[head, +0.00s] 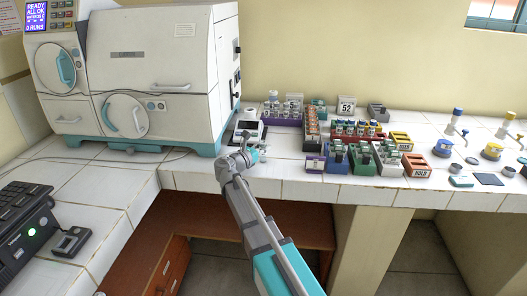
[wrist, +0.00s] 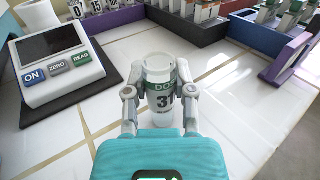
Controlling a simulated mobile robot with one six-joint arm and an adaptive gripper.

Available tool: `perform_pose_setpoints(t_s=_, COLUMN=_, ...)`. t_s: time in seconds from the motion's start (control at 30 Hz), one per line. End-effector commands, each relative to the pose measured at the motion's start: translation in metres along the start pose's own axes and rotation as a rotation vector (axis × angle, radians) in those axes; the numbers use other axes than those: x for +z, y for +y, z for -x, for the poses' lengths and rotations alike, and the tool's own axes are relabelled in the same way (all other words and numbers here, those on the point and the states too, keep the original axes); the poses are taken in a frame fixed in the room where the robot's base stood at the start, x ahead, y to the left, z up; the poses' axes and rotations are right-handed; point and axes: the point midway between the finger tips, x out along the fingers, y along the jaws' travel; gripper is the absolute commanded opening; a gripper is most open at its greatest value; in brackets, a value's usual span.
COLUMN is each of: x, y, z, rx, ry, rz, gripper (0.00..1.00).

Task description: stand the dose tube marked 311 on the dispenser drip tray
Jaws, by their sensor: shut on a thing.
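My gripper (wrist: 160,100) is shut on a white dose tube (wrist: 160,70) with a white cap and a green band. Its label shows "DOS" and "31"; the fingers hide the rest. The tube looks upright in the wrist view, over the white tiled counter; I cannot tell whether it touches the tiles. In the head view my gripper (head: 252,152) is near the counter's front edge, just in front of the small meter, and the tube is hard to make out there. I cannot pick out the dispenser or its drip tray for certain in either view.
The meter (wrist: 55,62) with ON, ZERO and READ buttons stands left of the tube on a dark mat. Racks of vials, a red rack (head: 357,131) and a green bin (head: 388,158) among them, crowd the counter to the right. A large white incubator (head: 165,62) stands behind left.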

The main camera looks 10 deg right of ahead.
Motion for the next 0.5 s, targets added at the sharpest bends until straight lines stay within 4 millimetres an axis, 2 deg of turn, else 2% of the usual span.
perform_pose_setpoints(t_s=0.47, x=-0.0044, y=-0.0003, z=-0.0003, rx=-0.001, ry=0.000, rz=0.000, gripper=0.05)
perform_pose_setpoints(t_s=0.5, x=-0.0030, y=-0.0002, z=-0.0003, rx=-0.001, ry=0.000, rz=0.000, gripper=0.41)
